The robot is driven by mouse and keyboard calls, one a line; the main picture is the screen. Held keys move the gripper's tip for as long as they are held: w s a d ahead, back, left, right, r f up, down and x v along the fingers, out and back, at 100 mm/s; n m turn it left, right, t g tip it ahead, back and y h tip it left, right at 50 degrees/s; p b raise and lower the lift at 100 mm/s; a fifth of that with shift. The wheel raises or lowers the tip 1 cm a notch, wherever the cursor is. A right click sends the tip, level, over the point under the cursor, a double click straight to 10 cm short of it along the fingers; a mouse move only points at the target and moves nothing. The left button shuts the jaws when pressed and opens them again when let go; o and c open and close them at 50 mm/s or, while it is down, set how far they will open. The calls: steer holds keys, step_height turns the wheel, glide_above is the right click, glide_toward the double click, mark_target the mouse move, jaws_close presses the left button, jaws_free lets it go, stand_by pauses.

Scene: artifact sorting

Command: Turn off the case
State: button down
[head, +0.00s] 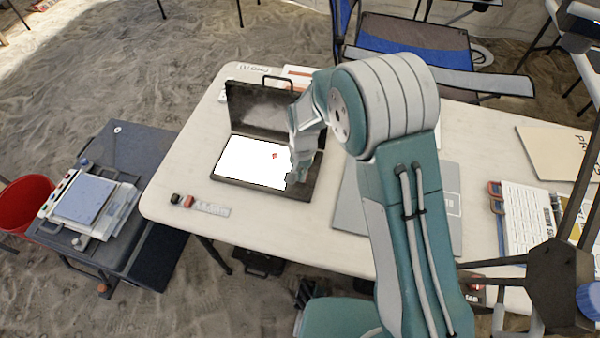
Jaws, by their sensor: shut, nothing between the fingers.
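The case (262,187) lies open on the white table, with its dark lid (262,108) raised at the back. Its inner panel (245,163) glows bright white. A small red thing (275,156) shows on the panel, right of its middle. My gripper (293,180) is shut and empty, pointing down at the right front corner of the case. It covers part of the panel's right edge, and I cannot tell if it touches the case.
Small dark and red items with a ruler-like strip (212,209) lie at the table's front left. A grey laptop-like slab (350,205) sits partly behind my arm. A lower side table (125,150) stands left.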

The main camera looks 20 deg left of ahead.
steer(key=shift+s+f, duration=0.1)
steer(key=shift+f, duration=0.05)
steer(key=shift+w+r, duration=0.35)
steer(key=shift+w, duration=0.45)
steer(key=shift+r, duration=0.1)
